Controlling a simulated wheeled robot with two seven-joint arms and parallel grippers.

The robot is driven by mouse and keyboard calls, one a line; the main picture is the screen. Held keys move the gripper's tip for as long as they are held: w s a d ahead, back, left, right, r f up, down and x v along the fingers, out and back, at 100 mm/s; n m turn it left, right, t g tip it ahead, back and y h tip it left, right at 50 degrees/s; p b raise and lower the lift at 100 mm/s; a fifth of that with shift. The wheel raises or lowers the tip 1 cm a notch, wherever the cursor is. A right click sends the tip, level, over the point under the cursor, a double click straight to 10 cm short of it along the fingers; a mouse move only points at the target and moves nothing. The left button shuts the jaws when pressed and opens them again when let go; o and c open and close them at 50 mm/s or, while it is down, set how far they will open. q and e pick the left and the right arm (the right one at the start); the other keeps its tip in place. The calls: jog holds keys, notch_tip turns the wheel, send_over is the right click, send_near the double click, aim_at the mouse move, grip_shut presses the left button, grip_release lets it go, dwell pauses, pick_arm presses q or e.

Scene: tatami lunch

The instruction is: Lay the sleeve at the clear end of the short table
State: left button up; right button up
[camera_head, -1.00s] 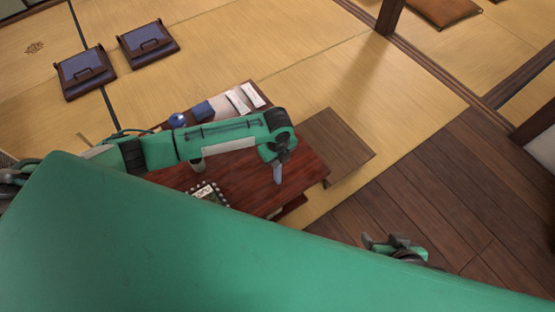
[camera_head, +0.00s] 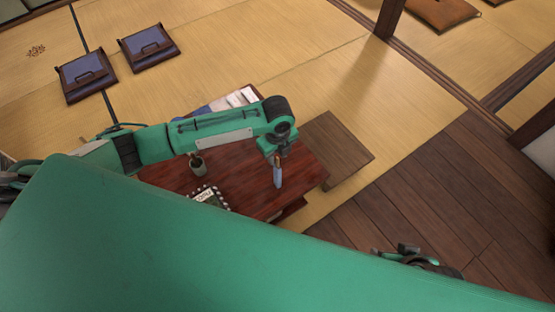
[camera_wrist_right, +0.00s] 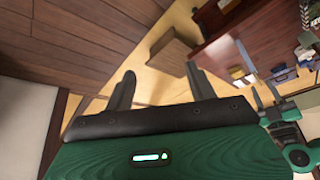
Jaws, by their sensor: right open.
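My left gripper (camera_head: 277,157) is shut on a slim pale blue-grey sleeve (camera_head: 278,178), which hangs upright with a small orange-brown part near the jaws. It is over the right-hand, clear end of the dark red table (camera_head: 303,172); whether its lower tip touches the top I cannot tell. My right gripper shows at the lower right of the head view (camera_head: 418,256). In the right wrist view its jaws (camera_wrist_right: 160,82) are apart with nothing between them. The red table also shows in that view (camera_wrist_right: 222,52).
A dark patterned item (camera_head: 208,196) and a small pot (camera_head: 197,165) stand on the table's left part. Pale slips (camera_head: 238,97) lie at its back. A low brown wooden piece (camera_head: 345,150) stands beyond its right end. Two floor seats (camera_head: 148,46) are far left.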

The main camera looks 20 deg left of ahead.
pick_arm(q)
notch_tip(320, 180, up, 5)
jog(key=shift+f+p, duration=0.1)
jog(key=shift+p, duration=0.25)
jog(key=shift+r, duration=0.5)
jog(key=s+d+n+t+h, duration=0.2)
jog(key=s+d+n+h, duration=0.2)
jog(key=s+d+n, duration=0.5)
jog(key=s+a+n+t+y, duration=0.2)
jog(key=s+a+n+y, duration=0.1)
jog(key=s+a+n, duration=1)
jog(key=shift+s+a+r+n, duration=0.15)
jog(key=shift+a+r+n, duration=0.15)
jog(key=shift+a+n, duration=0.7)
pick_arm(e)
jog(key=shift+s+d+f+g, duration=0.2)
jog(key=shift+s+d+g, duration=0.25)
jog(key=shift+d, duration=0.15)
pick_arm(q)
jog(key=shift+a, duration=0.2)
pick_arm(e)
jog(key=shift+s+f, duration=0.1)
